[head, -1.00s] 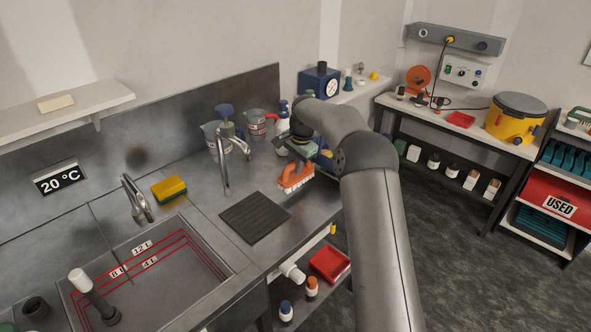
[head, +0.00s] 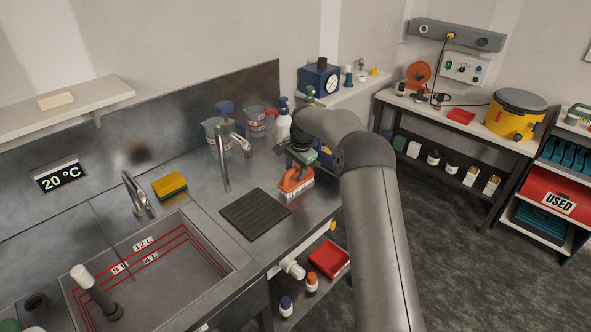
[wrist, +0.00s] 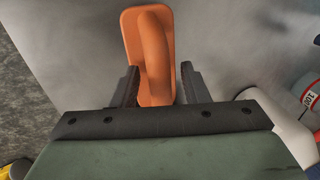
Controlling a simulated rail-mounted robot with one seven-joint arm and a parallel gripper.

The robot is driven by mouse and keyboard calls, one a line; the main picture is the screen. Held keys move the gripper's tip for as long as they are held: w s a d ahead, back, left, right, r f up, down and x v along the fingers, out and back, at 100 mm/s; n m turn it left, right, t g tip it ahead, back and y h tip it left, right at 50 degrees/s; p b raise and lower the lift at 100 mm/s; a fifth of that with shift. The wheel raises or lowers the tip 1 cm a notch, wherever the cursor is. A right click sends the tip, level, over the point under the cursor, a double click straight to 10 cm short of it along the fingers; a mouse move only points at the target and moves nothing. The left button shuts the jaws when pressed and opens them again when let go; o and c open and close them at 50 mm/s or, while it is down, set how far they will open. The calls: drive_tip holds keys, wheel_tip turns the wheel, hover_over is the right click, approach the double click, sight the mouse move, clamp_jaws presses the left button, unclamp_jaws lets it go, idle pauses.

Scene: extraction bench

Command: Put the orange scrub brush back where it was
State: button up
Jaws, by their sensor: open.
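The orange scrub brush (head: 296,183) is on the steel counter right of the black ribbed mat, with its pale bristles downward. In the wrist view the brush (wrist: 152,50) shows its orange handle between the two fingers. My gripper (wrist: 158,75) is open around the handle, one finger on each side, with a small gap visible at the right finger. In the head view my gripper (head: 300,165) is directly above the brush and partly hides it.
The black mat (head: 255,214) lies left of the brush. A tall tap (head: 224,160), jugs (head: 257,124) and a white bottle (head: 283,122) stand behind. The sink (head: 160,265) with a yellow sponge (head: 170,186) behind it is at left. The counter's front edge is close to the brush.

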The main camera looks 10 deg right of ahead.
wheel_tip(320, 180, up, 12)
drive_tip(key=s+d+b, duration=0.1)
drive_tip(key=s+b, duration=0.1)
drive_tip(key=s+a+r+n, duration=0.2)
drive_tip(key=s+r+n, duration=0.15)
drive_tip(key=s, duration=0.65)
drive_tip(key=s+f+n, duration=0.2)
drive_tip(key=s, duration=1)
drive_tip(key=s+d+f+n, duration=0.1)
drive_tip(key=s+f+n, duration=0.1)
drive_tip(key=s, duration=1)
drive_tip(key=s+f+n+g+h, duration=0.1)
drive_tip(key=s+f+n, duration=0.1)
drive_tip(key=s, duration=1.1)
drive_tip(key=shift+d+f+n, duration=0.15)
drive_tip(key=shift+f+n, duration=0.2)
drive_tip(key=shift+n, duration=0.4)
